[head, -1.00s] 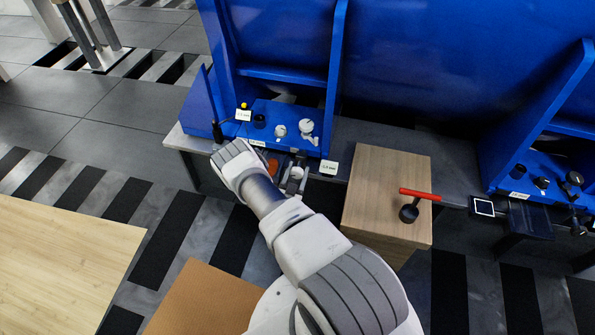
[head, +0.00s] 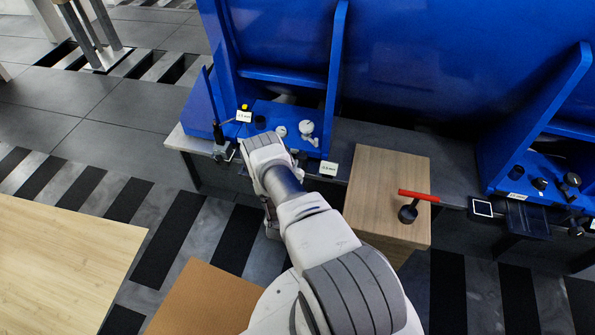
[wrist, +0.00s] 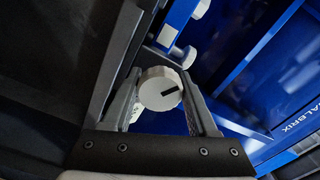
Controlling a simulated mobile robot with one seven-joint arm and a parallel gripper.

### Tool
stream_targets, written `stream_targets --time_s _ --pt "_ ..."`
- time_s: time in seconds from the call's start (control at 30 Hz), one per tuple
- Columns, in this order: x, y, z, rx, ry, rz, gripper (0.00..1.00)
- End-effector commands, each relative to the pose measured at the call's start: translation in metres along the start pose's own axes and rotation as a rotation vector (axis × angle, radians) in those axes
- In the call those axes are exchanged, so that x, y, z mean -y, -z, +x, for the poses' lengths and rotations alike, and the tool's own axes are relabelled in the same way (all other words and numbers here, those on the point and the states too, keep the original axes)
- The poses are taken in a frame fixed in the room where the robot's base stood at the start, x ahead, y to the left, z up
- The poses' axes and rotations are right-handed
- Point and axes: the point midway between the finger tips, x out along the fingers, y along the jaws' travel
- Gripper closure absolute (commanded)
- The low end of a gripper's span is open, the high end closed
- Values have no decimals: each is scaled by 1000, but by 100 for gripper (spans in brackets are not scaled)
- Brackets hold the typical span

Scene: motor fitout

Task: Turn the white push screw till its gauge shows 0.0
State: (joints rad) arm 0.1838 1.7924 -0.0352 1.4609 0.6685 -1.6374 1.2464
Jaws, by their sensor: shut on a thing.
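The white push screw (wrist: 151,98) shows in the wrist view as a round white head with a short black mark on its face. My gripper (wrist: 160,76) has one finger on each side of this head and is shut on it. In the head view my wrist hides the fingers and the screw at the front edge of the blue base. Two small label-like readouts stand near, one at the left (head: 244,116) and one right of my wrist (head: 329,168). Their figures are too small to read surely, and I cannot tell which belongs to this screw.
White round parts (head: 306,127) sit on the blue base behind my wrist. A black-and-grey fitting (head: 222,150) is at the left. A wooden block (head: 391,170) with a red-handled tool (head: 418,195) stands at the right. Blue upright plates (head: 334,80) rise behind.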

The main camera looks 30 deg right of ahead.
Motion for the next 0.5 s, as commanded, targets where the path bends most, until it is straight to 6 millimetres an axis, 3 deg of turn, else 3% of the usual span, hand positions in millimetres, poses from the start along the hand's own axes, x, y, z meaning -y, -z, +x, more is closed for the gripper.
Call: stream_targets --time_s 0.5 --pt "2 1 1 -1 1 494 97"
